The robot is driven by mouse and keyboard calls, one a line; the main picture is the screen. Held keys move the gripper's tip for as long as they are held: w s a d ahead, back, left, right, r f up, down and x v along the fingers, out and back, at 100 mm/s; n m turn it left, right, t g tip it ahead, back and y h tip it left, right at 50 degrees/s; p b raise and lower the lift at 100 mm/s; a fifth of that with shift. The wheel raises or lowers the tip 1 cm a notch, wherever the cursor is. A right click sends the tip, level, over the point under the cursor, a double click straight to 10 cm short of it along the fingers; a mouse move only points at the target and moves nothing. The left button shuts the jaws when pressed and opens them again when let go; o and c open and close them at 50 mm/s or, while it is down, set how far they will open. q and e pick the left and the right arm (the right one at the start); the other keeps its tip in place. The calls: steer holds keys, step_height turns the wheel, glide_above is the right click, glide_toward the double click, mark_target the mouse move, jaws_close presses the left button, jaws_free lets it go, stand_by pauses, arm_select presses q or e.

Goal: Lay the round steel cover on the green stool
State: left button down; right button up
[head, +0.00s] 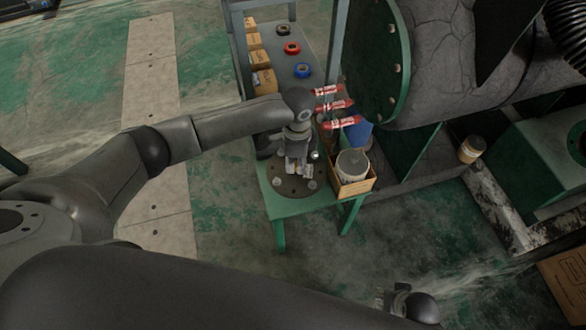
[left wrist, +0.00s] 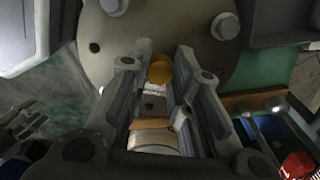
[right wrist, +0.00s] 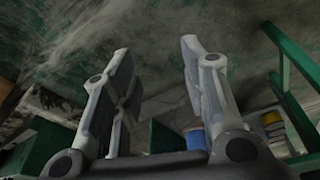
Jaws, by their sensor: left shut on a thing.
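The round steel cover (head: 283,187) is a grey-brown disc with several bolt heads on its rim. In the head view it lies flat over the top of the green stool (head: 327,197); I cannot tell whether it touches the top. My left gripper (head: 297,170) is above its middle, shut on its central part. In the left wrist view the cover (left wrist: 130,45) fills the space beyond the fingers (left wrist: 160,100), with a yellow knob between them. My right gripper (right wrist: 155,85) is open and empty, away from the stool over the floor.
A wooden box (head: 352,188) with a grey tin stands at the stool's right side. Red-and-white tubes (head: 338,105) are behind it. A shelf (head: 283,75) with cartons and tape rolls stands at the back. A large green-flanged tank (head: 430,60) is at the right.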

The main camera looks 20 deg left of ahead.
arm_select(q)
steer(key=shift+w+a+f, duration=0.25)
steer(key=shift+a+f, duration=0.15)
steer(key=shift+f, duration=0.1)
steer(key=shift+a+f+b, duration=0.1)
steer(key=shift+f+b, duration=0.2)
steer(key=shift+f, duration=0.05)
steer(key=shift+f+b, duration=0.3)
steer(key=shift+f, duration=0.95)
arm_select(e)
steer(key=r, duration=0.2)
steer(key=w+r, duration=0.1)
steer(key=r, duration=0.2)
steer(key=shift+r, duration=0.15)
arm_select(q)
steer(key=c, duration=1.3)
jaws_free()
steer(key=shift+s+f, duration=0.1)
